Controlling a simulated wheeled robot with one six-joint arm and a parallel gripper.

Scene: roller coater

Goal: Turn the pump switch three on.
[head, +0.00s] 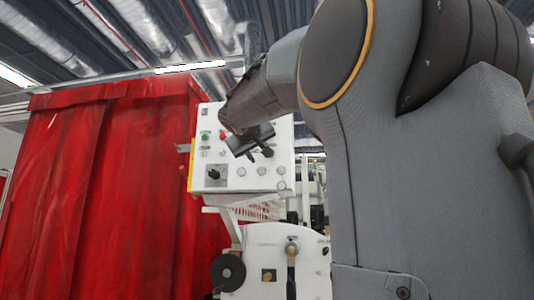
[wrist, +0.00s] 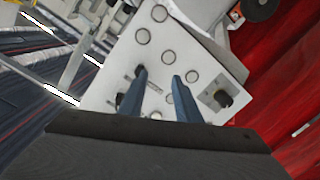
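The white control panel (head: 230,180) stands in front of me, tilted in the wrist view (wrist: 115,70). Its lower row has a black rotary switch (head: 213,174) and several round pale knobs, one of them here (head: 262,170). In the wrist view, the black switch (wrist: 222,98) is right of the fingers, and a round knob (wrist: 168,57) lies just past the fingertips. Which is pump switch three I cannot tell; labels are too small. My gripper (head: 259,154) is open and empty in front of the panel, its fingers apart (wrist: 159,75). My arm hides part of the panel's upper middle.
A green button (head: 205,136) and a red button (head: 222,135) sit at the panel's upper left. A red curtain (head: 110,190) hangs at left. Below the panel is a white machine housing (head: 262,245) with a black wheel (head: 228,272).

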